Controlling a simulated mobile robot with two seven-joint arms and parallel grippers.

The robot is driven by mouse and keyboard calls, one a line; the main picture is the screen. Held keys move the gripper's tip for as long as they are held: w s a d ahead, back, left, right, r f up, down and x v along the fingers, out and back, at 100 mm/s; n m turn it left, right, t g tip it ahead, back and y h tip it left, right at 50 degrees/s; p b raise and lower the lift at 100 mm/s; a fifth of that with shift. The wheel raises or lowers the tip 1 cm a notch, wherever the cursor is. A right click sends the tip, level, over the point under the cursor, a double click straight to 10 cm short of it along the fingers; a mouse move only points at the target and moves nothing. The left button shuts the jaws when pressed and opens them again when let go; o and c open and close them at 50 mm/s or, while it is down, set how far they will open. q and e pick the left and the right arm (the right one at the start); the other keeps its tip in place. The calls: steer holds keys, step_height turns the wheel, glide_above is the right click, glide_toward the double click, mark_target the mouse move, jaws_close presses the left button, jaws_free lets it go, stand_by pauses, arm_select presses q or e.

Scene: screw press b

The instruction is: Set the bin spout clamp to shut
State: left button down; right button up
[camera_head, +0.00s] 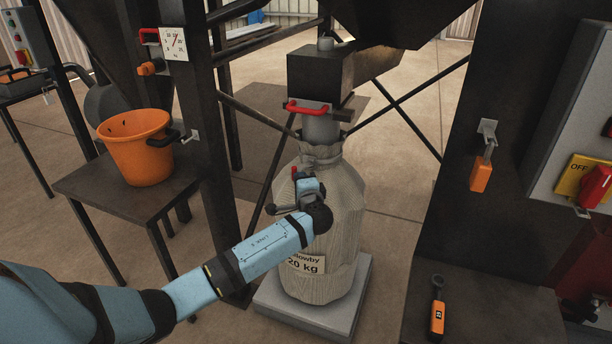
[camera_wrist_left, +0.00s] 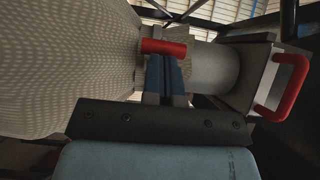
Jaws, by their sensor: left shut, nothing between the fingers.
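My left gripper (camera_head: 308,187) is shut and empty, in front of the upper part of a filled sack hung under the bin spout (camera_head: 320,127). A short red grip (camera_head: 295,173), apparently the spout clamp's lever, shows at its fingertips. In the left wrist view the red grip (camera_wrist_left: 163,47) lies across the tips of the shut blue fingers (camera_wrist_left: 163,78); I cannot tell whether they touch. The clamp's band is mostly hidden. My right gripper is not in view.
A red U-shaped handle (camera_head: 308,107) sits on the box above the spout. The sack (camera_head: 335,215) stands on a grey platform (camera_head: 320,316). A dark post (camera_head: 205,120) and orange bucket (camera_head: 138,155) are left; a control panel (camera_head: 575,150) is right.

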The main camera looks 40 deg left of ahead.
arm_select(q)
steer(key=w+a+m+t+h, duration=0.1)
steer(key=a+m+t+h, duration=0.5)
steer(key=h, duration=0.5)
steer(key=shift+a+m, duration=0.45)
steer(key=shift+m, duration=0.75)
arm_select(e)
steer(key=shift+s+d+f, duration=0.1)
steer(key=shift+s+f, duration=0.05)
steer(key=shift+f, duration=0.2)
arm_select(q)
steer(key=shift+w, duration=0.1)
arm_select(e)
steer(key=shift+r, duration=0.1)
